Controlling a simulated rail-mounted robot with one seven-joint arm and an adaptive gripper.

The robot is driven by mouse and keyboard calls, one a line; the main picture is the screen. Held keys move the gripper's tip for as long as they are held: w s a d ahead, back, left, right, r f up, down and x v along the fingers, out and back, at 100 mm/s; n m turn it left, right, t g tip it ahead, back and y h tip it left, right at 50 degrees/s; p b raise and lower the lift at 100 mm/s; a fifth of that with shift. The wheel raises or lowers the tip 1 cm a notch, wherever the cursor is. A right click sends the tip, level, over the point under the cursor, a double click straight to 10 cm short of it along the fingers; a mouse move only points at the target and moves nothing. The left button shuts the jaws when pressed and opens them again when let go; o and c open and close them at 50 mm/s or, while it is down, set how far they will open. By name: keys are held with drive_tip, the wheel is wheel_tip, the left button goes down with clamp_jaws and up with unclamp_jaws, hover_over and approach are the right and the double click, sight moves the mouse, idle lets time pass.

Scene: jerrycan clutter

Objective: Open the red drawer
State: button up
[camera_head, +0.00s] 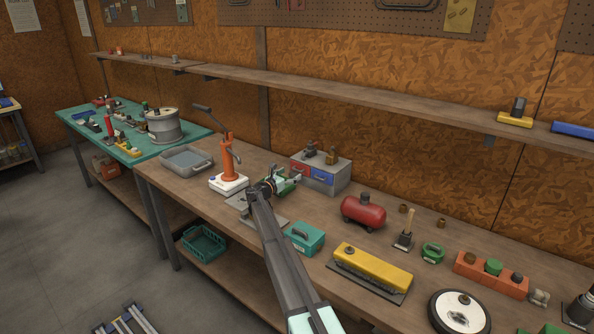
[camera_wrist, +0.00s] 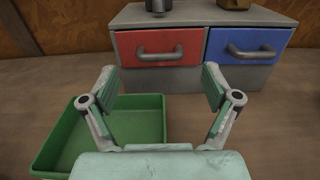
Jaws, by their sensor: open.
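The grey drawer cabinet (camera_wrist: 125,18) stands on the wooden workbench with a red drawer (camera_wrist: 187,40) on the left and a blue drawer (camera_wrist: 245,58) on the right. In the head view the red drawer (camera_head: 300,170) is partly behind my gripper (camera_head: 290,182). Both drawer fronts look flush with the cabinet. The red drawer has a grey bar handle (camera_wrist: 160,56). In the wrist view my gripper (camera_wrist: 158,86) is open, its two fingers spread in front of the red drawer. Nothing is between the fingers, and they appear apart from the handle.
A green open tray (camera_wrist: 139,118) lies below and left of my gripper. An orange hand pump (camera_head: 227,158) stands left of the cabinet, a red tank (camera_head: 363,212) right. A teal box (camera_head: 304,238) sits near the bench front. Small objects rest on the cabinet top.

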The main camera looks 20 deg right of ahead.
sight(296, 170)
drive_tip(key=p+x, duration=0.1)
drive_tip(key=x, duration=0.4)
